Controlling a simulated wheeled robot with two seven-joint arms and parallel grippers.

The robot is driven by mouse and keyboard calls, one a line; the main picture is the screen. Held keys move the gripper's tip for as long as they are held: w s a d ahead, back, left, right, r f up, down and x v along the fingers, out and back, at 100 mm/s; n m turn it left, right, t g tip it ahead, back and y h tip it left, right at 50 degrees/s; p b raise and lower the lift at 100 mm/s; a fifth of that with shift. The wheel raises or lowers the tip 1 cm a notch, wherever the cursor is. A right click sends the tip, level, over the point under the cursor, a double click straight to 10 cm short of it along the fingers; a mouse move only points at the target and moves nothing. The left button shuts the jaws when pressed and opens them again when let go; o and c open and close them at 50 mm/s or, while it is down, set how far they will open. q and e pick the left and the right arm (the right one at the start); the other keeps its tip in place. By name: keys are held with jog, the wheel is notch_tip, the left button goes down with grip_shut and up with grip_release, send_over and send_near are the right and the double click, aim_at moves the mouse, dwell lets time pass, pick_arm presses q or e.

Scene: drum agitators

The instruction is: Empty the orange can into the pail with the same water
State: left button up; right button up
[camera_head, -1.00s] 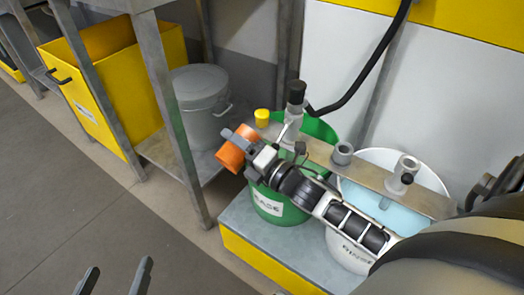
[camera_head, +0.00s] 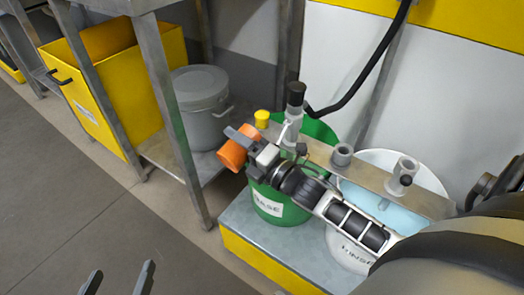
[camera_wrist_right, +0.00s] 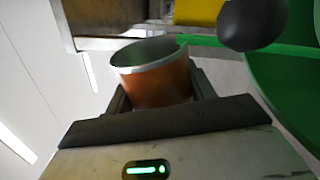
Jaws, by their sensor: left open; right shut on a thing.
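The orange can (camera_head: 233,154) is held in my right gripper (camera_head: 248,146), left of the green pail's rim and above the floor. In the right wrist view the can (camera_wrist_right: 160,84) shows its open silver-rimmed mouth; its contents cannot be made out. The green pail (camera_head: 262,190) has a label that seems to read BASE. The white pail (camera_head: 348,247), labelled RINSE, stands to its right with pale blue water (camera_head: 380,205) in it. The green pail's inside is mostly hidden by my right arm and the metal bar. My left gripper (camera_head: 118,280) is open and empty over the floor.
A metal bar (camera_head: 325,157) with holders and an upright black-topped tool (camera_head: 295,105) spans both pails. A grey lidded bucket (camera_head: 202,105) stands on a low shelf behind a table leg (camera_head: 165,95). A yellow bin (camera_head: 88,100) stands further left. The front-left floor is clear.

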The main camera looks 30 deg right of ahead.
pick_arm(q)
jog(key=shift+w+r, duration=0.1)
jog(key=shift+r, duration=0.05)
pick_arm(e)
jog(key=shift+d+r, duration=0.15)
jog(key=shift+d, duration=0.05)
pick_arm(q)
jog(key=shift+a+f+p, duration=0.1)
jog(key=shift+f+p, duration=0.35)
jog(key=shift+f, duration=0.05)
pick_arm(e)
jog(key=shift+w+d+r+m, duration=0.15)
jog(key=shift+d+m, duration=0.1)
jog(key=shift+m, duration=0.35)
pick_arm(q)
jog(key=shift+a+r+y+p, duration=0.1)
jog(key=shift+a+y+p, duration=0.05)
jog(key=shift+y+p, duration=0.2)
pick_arm(e)
jog(key=shift+d+r+m, duration=0.1)
jog(key=shift+m, duration=0.2)
pick_arm(q)
jog(key=shift+f+g, duration=0.4)
jog(key=shift+f, duration=0.05)
pick_arm(e)
jog(key=shift+r+m, duration=0.1)
jog(key=shift+m, duration=0.2)
